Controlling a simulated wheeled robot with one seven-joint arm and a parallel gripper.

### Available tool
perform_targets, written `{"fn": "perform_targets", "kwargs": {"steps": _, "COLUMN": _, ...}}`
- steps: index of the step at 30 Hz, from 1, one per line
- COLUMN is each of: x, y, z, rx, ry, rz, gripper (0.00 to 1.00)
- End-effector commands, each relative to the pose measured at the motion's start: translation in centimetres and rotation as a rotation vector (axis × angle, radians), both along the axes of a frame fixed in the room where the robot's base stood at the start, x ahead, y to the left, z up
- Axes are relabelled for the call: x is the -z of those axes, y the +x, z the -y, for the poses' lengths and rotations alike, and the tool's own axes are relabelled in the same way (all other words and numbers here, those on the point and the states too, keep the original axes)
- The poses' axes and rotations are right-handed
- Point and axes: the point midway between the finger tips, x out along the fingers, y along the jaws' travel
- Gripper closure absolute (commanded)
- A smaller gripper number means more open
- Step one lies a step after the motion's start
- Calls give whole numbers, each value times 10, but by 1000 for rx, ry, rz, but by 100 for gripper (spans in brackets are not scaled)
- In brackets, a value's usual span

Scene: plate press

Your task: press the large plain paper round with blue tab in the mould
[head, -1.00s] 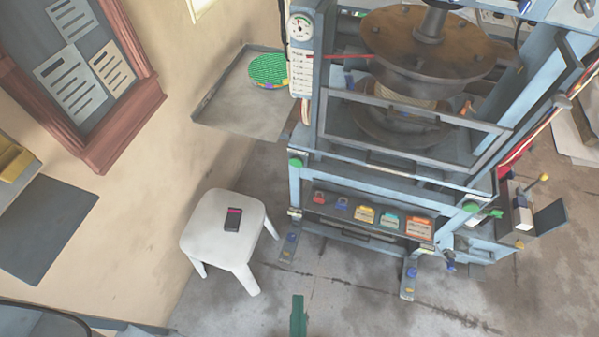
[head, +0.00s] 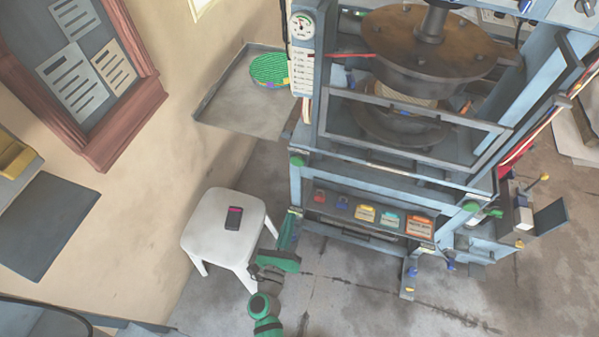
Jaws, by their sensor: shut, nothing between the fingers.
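The press (head: 322,170) has a heavy brown upper plate (head: 425,45) on a thick shaft. Below it sits the round lower mould (head: 375,130), partly hidden by the front bars. A pale tan round (head: 408,96) shows in the gap between them; I cannot make out a blue tab on it for sure. The guard frame's bars (head: 415,112) cross in front of the mould. My green gripper (head: 289,226) is shut and empty, just left of this panel, with no visible contact.
A green round stack (head: 269,69) lies on the grey side tray (head: 228,108). A white stool (head: 215,222) with a dark device (head: 233,218) on it stands left of my arm. A gauge (head: 302,26) tops the press's left post. Floor in front is open.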

Motion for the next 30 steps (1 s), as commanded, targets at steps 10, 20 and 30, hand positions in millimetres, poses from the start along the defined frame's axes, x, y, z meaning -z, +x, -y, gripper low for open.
{"fn": "perform_targets", "kwargs": {"steps": 10, "x": 16, "y": 62, "z": -8, "rx": 40, "ry": 436, "rz": 88, "gripper": 100}}
{"fn": "perform_targets", "kwargs": {"steps": 20, "x": 17, "y": 66, "z": -6, "rx": 47, "ry": 463, "rz": 94, "gripper": 100}}
{"fn": "perform_targets", "kwargs": {"steps": 30, "x": 16, "y": 89, "z": 0, "rx": 42, "ry": 462, "rz": 94, "gripper": 100}}
